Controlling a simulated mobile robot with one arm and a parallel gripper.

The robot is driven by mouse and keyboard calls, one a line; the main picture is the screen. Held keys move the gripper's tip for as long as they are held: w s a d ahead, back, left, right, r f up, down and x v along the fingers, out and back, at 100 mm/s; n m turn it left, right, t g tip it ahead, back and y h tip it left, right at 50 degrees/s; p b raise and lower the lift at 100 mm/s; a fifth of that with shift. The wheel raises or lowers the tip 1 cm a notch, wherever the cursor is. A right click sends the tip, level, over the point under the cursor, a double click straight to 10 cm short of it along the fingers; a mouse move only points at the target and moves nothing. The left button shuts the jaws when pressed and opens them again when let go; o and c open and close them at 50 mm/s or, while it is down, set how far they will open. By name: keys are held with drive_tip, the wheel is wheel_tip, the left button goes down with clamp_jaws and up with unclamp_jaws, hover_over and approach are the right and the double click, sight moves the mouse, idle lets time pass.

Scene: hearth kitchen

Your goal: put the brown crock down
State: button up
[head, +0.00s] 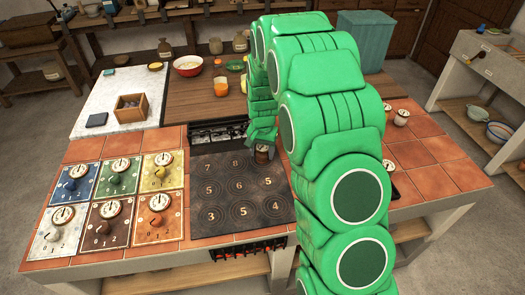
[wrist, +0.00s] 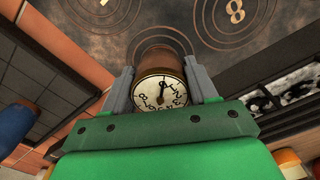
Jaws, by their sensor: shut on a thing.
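The brown crock (head: 263,156) is a small rounded pot with a pale numbered dial on its top. It shows larger in the wrist view (wrist: 158,61), the dial facing the camera. My gripper (head: 262,140) is shut on it, one grey finger on each side (wrist: 160,84). The crock is at the back right part of the dark hob plate (head: 240,183), which bears ring marks with numbers. In the wrist view, rings with numbers show just beyond the crock. I cannot tell whether its base touches the plate. My arm hides the area right of it.
Panels with coloured knobs and dials (head: 118,180) cover the counter's left. A grated slot (head: 218,133) lies behind the hob. At the back stand a marble slab (head: 95,100) with a wooden box (head: 131,107), a red bowl (head: 188,66) and cups. Small pots (head: 401,117) stand right.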

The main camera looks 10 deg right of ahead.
sight(263, 147)
drive_tip(key=shift+f, duration=0.1)
drive_tip(key=o, duration=1.4)
drive_tip(key=shift+c, duration=0.2)
wheel_tip(263, 147, up, 12)
drive_tip(key=shift+f, duration=0.1)
drive_tip(key=s+r+n, duration=0.1)
drive_tip(key=s+r, duration=0.3)
drive_tip(key=s, duration=1)
drive_tip(key=s+r+n+g, duration=0.1)
drive_tip(key=s+r, duration=0.3)
drive_tip(key=s, duration=1)
drive_tip(key=s+d+r+n, duration=0.1)
drive_tip(key=s+r+n, duration=0.2)
drive_tip(key=s, duration=1.1)
drive_tip(key=shift+s+r+g, duration=0.4)
drive_tip(key=shift+r, duration=0.35)
drive_tip(key=shift+d, duration=0.1)
